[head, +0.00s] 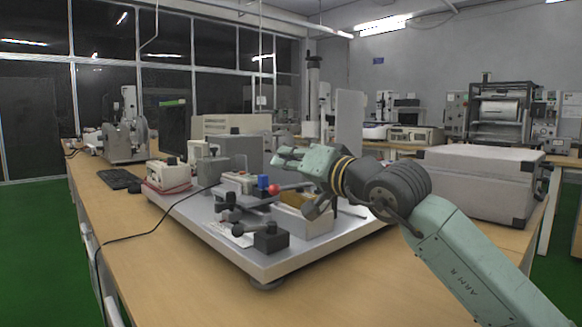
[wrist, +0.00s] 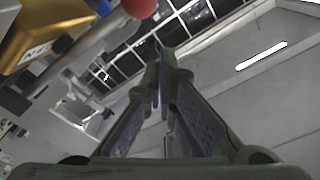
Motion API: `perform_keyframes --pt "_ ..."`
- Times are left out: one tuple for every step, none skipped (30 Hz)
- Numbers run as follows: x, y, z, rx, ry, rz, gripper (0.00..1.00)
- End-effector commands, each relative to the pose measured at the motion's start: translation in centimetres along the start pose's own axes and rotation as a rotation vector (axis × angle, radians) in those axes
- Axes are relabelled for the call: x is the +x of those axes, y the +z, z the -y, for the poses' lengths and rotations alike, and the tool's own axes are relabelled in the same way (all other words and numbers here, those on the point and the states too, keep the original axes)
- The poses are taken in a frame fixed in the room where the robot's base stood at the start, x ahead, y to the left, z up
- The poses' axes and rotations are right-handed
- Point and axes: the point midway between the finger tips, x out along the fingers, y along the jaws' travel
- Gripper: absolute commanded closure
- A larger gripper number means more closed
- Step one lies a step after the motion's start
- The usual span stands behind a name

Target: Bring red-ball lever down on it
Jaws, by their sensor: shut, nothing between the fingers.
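The red ball (head: 274,189) is the tip of a dark lever on the apparatus that stands on a metal base plate (head: 205,226). The red ball (wrist: 139,7) also shows at the top edge of the wrist view, ahead and left of the fingers. A dark rod running down and left from near it shows there too. My gripper (head: 276,158) is above the apparatus in the head view, higher than the red ball and apart from it. Its fingers (wrist: 163,75) are together and empty. What lies under the lever is partly hidden.
A blue knob (head: 263,182) stands beside the red ball. A brass-coloured block (head: 303,207) sits under my arm. A large grey case (head: 480,182) is at the right of the table. A dark cable crosses the left side. The front table surface is clear.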

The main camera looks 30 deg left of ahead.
Motion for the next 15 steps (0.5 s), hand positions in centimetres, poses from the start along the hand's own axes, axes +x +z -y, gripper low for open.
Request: perform_keyframes --pt "-1.3 -0.4 0.0 0.001 0.003 -0.005 1.0" --pt "-2.1 -0.4 -0.1 0.001 0.003 -0.006 1.0" --pt "-3.1 -0.4 -0.1 0.001 0.003 -0.007 1.0" --pt "-3.9 -0.5 -0.1 0.001 0.003 -0.007 1.0" --pt "-4.6 -0.5 -0.1 0.0 0.002 -0.008 1.0" --pt "-5.5 -0.5 -0.1 0.001 0.001 -0.009 1.0" --pt "-6.1 -0.5 -0.1 0.001 0.001 -0.01 1.0" --pt "-6.7 -0.6 -0.1 0.001 0.002 -0.009 1.0" --pt "-7.4 -0.6 -0.1 0.0 0.001 -0.009 1.0" --pt "-7.9 -0.6 -0.1 0.0 0.001 -0.009 1.0" --pt "-8.3 -0.6 -0.1 0.001 0.001 -0.01 1.0" --pt "-8.8 -0.6 -0.1 0.001 0.0 -0.01 1.0" --pt "-9.1 -0.6 -0.1 0.0 0.0 -0.01 1.0" --pt "-9.4 -0.6 -0.1 -0.001 0.001 -0.01 1.0" --pt "-9.7 -0.6 -0.1 0.0 0.0 -0.009 1.0"
